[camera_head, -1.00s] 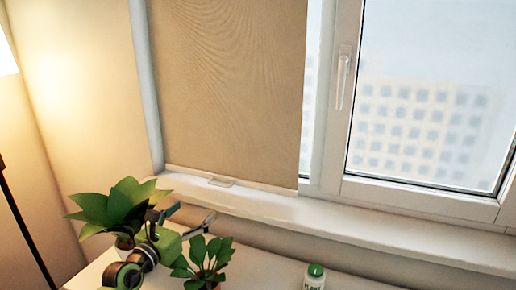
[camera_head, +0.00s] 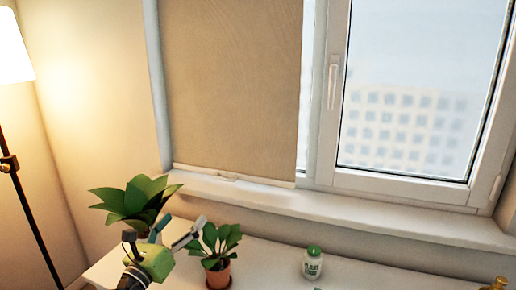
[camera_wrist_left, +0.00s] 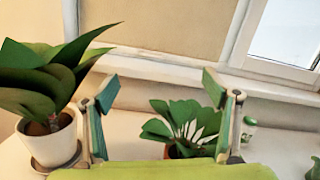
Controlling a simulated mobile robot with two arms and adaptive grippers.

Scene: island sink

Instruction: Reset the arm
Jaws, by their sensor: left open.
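My left gripper (camera_head: 176,233) is at the lower left of the head view, above the white table and among the plants. In the left wrist view its two fingers (camera_wrist_left: 161,105) stand wide apart with nothing between them in their grip. A leafy plant in a terracotta pot (camera_head: 218,274) is beyond the gripper; its leaves show between the fingers in the wrist view. A larger plant (camera_head: 137,200) stands behind and left, in a white pot (camera_wrist_left: 52,143). My right gripper is not in view.
A white bottle with a green cap (camera_head: 313,263) stands on the white table (camera_head: 265,262). The window sill (camera_head: 340,212) runs behind, under a beige blind (camera_head: 230,90) and a window. A floor lamp (camera_head: 12,165) stands at far left. The table between potted plant and bottle is clear.

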